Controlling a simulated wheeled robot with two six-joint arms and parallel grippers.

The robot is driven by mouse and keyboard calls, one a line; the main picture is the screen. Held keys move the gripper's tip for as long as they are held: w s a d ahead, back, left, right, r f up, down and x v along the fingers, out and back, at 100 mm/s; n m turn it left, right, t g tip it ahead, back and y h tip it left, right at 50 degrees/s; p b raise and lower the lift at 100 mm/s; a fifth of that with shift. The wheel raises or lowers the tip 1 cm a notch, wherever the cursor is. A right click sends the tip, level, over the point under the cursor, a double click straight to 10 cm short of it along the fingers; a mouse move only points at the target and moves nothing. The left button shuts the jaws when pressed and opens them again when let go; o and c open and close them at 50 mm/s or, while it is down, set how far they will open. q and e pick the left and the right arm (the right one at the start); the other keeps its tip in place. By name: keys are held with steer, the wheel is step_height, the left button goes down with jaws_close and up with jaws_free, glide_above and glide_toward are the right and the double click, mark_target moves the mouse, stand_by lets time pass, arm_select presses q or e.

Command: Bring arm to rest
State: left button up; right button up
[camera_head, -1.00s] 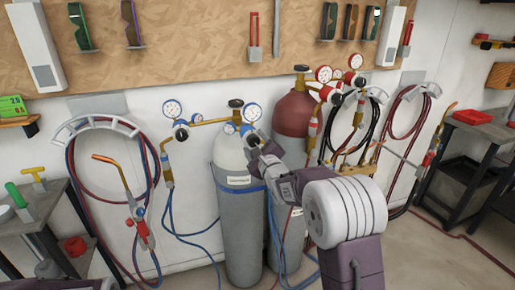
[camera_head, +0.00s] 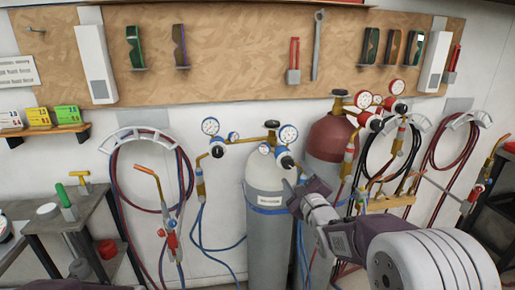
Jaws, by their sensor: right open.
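My right arm (camera_head: 425,260) comes in from the lower right. My right gripper (camera_head: 302,190) is open at the right side of the grey-white gas cylinder (camera_head: 268,235), below its regulator gauges. The arm covers part of the dark red cylinder (camera_head: 330,138) behind it. I cannot tell whether the gripper touches the grey cylinder, and nothing shows between its jaws. A dark part at the bottom left edge seems to be my left arm; its gripper is out of view.
A torch with coiled hoses hangs on a rack (camera_head: 140,140) at the left, and more hoses hang at the right (camera_head: 470,122). A side table (camera_head: 50,222) stands at the left, a dark shelf at the right edge. A tool board (camera_head: 240,50) spans the wall.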

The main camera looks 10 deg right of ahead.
step_height(320, 180, up, 5)
steer(key=a+p, duration=0.2)
steer(key=p, duration=0.1)
arm_select(q)
step_height(320, 180, up, 11)
steer(key=p, duration=0.6)
arm_select(e)
steer(key=s+f+n+g, duration=0.8)
steer(key=s+f+n, duration=0.2)
steer(key=s+n, duration=0.2)
steer(key=s+f+n+g, duration=0.8)
steer(key=s+f+n, duration=0.3)
steer(key=s, duration=0.6)
steer(key=shift+s+n+g+h, duration=0.25)
steer(key=shift+n+g+h, duration=0.15)
steer(key=shift+n, duration=0.8)
arm_select(q)
steer(key=shift+f, duration=0.1)
